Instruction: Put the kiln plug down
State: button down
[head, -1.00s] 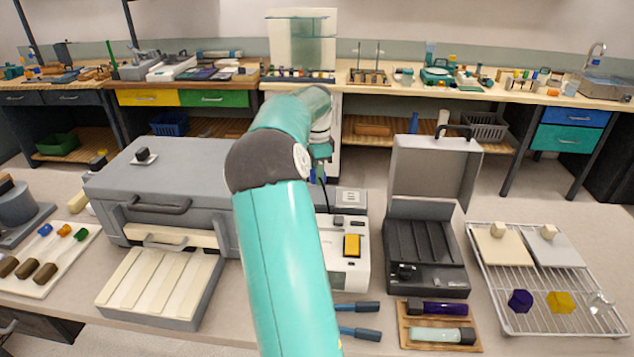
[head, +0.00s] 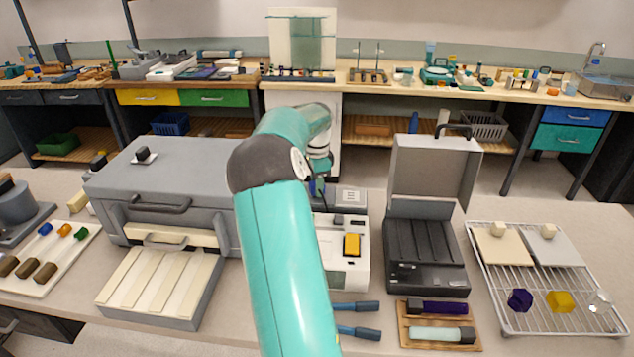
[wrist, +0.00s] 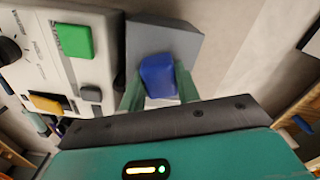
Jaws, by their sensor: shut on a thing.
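My gripper (wrist: 160,92) is shut on a blue block-like piece, the kiln plug (wrist: 158,74), held between its two green fingers. In the wrist view a grey square block (wrist: 178,38) lies behind the plug. I cannot tell whether they touch. In the head view my arm hides most of the gripper, and only a bit of blue shows at its end, beside the white machine. The grey kiln (head: 200,165) stands to the left, with a small white plate and black knob (head: 143,155) on top.
The white machine (head: 335,255) with a yellow button is close to my gripper. An open dark case (head: 425,250) and a wire rack (head: 510,328) stand to the right. Blue-handled tools (head: 358,332) lie at the front. Bare bench shows between the case and the rack.

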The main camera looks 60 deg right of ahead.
jog(key=shift+f, duration=0.15)
jog(key=c, duration=1)
grip_release()
notch_tip(320, 180, up, 13)
jog(key=shift+r, duration=0.15)
